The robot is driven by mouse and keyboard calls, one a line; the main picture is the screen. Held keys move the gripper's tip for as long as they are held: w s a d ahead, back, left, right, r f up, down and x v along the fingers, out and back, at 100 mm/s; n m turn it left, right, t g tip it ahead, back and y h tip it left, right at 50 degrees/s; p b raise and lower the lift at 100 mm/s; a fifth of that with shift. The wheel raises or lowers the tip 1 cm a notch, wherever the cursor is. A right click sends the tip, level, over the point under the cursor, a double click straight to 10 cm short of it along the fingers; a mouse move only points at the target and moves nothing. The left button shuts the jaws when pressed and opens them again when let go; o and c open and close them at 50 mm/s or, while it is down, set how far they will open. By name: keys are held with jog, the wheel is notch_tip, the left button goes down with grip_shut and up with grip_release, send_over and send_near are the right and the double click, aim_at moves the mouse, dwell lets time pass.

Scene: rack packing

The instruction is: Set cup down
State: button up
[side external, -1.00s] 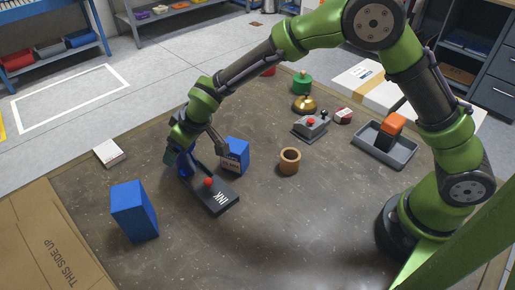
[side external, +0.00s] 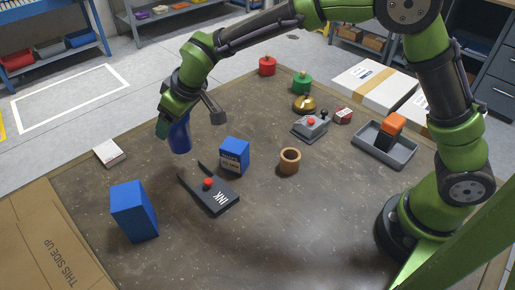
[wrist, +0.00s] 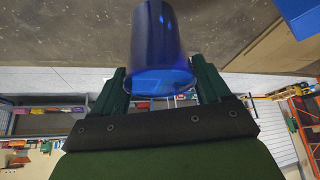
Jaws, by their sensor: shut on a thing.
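A translucent blue cup (side external: 180,138) hangs below my gripper (side external: 172,124) in the side view. In the wrist view the cup (wrist: 158,45) sits between the two green fingers (wrist: 160,90), which are shut on it. The cup looks roughly upright and seems held above the table, behind the dark INK stand (side external: 222,198). How far it is above the surface is hard to tell. Part of the cup is hidden by my gripper in the side view.
A blue carton (side external: 235,156) stands right of the cup, and a larger blue block (side external: 133,212) stands in front. A wooden ring (side external: 289,161) and grey tray (side external: 385,148) are further right. Bare tabletop (side external: 255,105) shows at the back.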

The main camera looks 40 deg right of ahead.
jog(key=s+a+n+g+y, duration=0.1)
jog(key=s+a+n, duration=0.35)
jog(key=s, duration=0.85)
jog(key=s+a+n+g+y, duration=0.25)
jog(key=s+a, duration=0.35)
jog(key=s, duration=0.7)
jog(key=shift+n+t+h, duration=0.35)
jog(key=shift+n+t, duration=0.05)
jog(key=shift+t, duration=0.05)
jog(key=shift+d+f, duration=0.15)
jog(key=shift+f, duration=1.9)
jog(key=shift+d+f, duration=0.1)
jog(key=shift+f, duration=1.9)
jog(key=shift+f, duration=0.15)
jog(key=o, duration=1)
